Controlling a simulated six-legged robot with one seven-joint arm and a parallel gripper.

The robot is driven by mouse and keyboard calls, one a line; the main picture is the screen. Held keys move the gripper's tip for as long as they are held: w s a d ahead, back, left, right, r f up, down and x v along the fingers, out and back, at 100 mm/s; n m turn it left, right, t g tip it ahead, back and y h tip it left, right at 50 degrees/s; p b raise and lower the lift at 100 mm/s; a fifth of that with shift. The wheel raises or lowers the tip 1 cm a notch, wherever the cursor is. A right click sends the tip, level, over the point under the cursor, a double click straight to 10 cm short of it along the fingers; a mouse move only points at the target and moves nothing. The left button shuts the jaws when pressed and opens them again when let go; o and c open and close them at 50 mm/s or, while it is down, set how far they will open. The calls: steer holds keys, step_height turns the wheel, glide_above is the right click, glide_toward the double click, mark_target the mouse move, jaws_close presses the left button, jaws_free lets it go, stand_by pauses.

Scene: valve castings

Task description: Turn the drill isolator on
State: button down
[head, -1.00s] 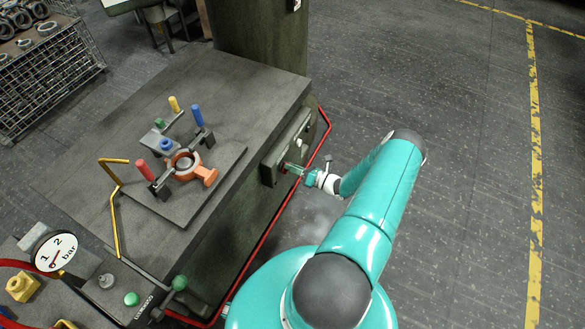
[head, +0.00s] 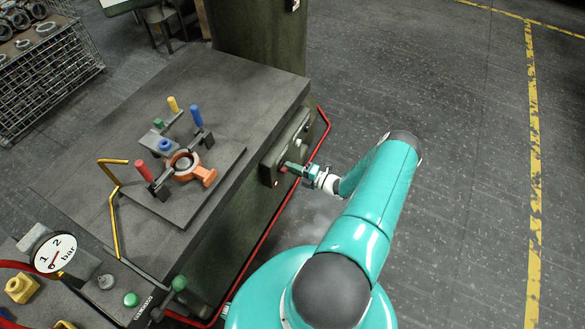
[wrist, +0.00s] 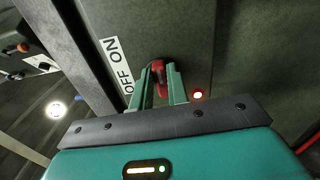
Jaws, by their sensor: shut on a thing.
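The drill isolator is a dark box (head: 270,172) on the side of the machine table, left of my gripper (head: 289,167) in the head view. In the wrist view its red handle (wrist: 158,76) lies between the two green fingers of my gripper (wrist: 164,80), which are shut on it. An "OFF ON" label (wrist: 114,66) runs beside the handle on the left. A small red lamp (wrist: 197,94) glows to the right of the fingers. The fingers hide part of the handle, so I cannot tell which label it points at.
The table carries a plate with an orange casting (head: 186,166) and coloured clamp handles. A red rail (head: 318,142) runs along the table's side near my gripper. A pressure gauge (head: 55,252) stands at the lower left. The floor to the right is clear.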

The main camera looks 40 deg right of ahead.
steer(key=shift+s+d+f+m, duration=0.1)
steer(key=shift+m, duration=0.2)
steer(key=c, duration=1.4)
jaws_free()
steer(key=shift+o, duration=0.2)
steer(key=v, duration=1.3)
steer(key=shift+s, duration=0.35)
